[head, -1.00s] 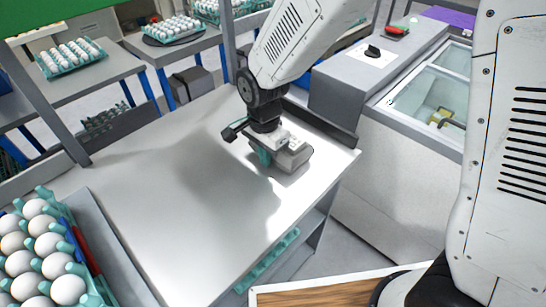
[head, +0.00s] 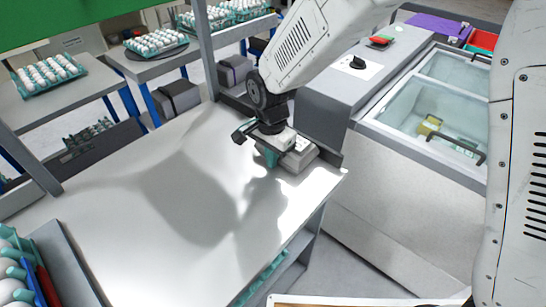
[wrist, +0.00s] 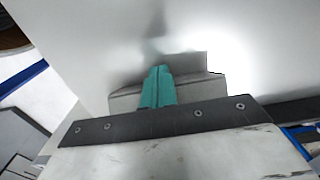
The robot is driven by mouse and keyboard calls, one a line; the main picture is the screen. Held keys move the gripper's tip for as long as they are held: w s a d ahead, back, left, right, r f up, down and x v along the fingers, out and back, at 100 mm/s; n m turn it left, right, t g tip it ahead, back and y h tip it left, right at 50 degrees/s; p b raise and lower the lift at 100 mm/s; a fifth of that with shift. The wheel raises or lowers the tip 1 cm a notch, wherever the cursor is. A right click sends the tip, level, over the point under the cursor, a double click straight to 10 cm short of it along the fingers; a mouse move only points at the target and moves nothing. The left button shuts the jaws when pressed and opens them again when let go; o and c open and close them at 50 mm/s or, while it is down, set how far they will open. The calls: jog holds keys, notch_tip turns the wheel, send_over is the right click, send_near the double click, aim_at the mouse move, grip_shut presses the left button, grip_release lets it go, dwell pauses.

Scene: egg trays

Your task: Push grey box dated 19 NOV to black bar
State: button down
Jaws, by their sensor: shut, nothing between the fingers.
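The grey box (head: 304,160) sits on the white table near its right back corner. No date on it is readable. The black bar (head: 329,157) runs along the table's back right edge, just beyond the box. In the head view I cannot tell whether they touch. My gripper (head: 268,156) points down at the left side of the box, low over the table, with its teal fingers together and nothing between them. In the wrist view the shut fingers (wrist: 157,87) stand directly in front of the box (wrist: 190,91) and hide part of it.
The white table (head: 150,200) is clear to the left, with an egg tray (head: 12,262) at its near left corner. A glass-topped chest (head: 425,115) stands beyond the bar. Tables with several egg trays (head: 150,42) stand behind.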

jog(key=shift+s+a, duration=0.3)
jog(key=shift+s, duration=0.05)
jog(key=shift+s+a, duration=0.95)
jog(key=shift+s, duration=0.3)
notch_tip(320, 180, up, 10)
jog(key=s+d+r+n, duration=0.2)
jog(key=s+d, duration=0.4)
jog(key=d, duration=0.4)
jog(key=s+d+r+n+t, duration=0.1)
jog(key=s+d+r+n, duration=0.2)
jog(key=d, duration=0.8)
jog(key=s+d+r+n, duration=0.2)
jog(key=s+d+r, duration=0.3)
jog(key=s+d, duration=0.6)
jog(key=shift+r+n, duration=0.25)
jog(key=shift+n, duration=0.05)
jog(key=shift+s, duration=0.1)
